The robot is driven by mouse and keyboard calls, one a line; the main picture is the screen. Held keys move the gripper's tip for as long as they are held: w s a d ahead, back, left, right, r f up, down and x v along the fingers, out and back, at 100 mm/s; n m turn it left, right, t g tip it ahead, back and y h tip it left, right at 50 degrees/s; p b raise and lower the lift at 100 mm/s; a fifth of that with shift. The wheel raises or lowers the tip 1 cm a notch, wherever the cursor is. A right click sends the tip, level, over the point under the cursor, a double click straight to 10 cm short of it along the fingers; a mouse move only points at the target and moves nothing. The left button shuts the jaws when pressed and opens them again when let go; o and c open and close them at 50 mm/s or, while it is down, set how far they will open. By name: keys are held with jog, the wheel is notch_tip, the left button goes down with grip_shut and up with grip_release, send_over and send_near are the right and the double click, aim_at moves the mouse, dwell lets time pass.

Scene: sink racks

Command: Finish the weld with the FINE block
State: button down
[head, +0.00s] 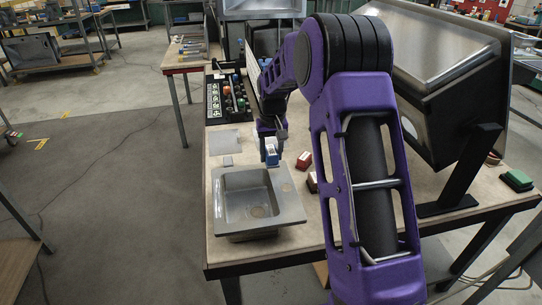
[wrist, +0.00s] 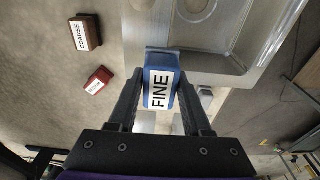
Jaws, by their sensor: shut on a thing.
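The blue FINE block (wrist: 160,88) with its white label is between the two fingers of my gripper (wrist: 158,95), which is shut on it. In the head view my gripper (head: 269,140) points down and holds the blue block (head: 271,157) by the far rim of the steel sink (head: 222,200). In the wrist view the block's far end overlaps the sink's flat rim (wrist: 185,66). I cannot tell whether it touches the metal. The weld cannot be made out in either view.
A brown COARSE block (wrist: 86,33) and a red block (wrist: 97,80) lie on the bench beside the sink. A small grey block (head: 227,160) and a flat grey plate (head: 224,140) lie beyond it. A large tilted steel sink (head: 440,75) stands at right.

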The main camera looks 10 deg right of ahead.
jog(key=shift+r+p, duration=1.2)
jog(key=shift+r, duration=1)
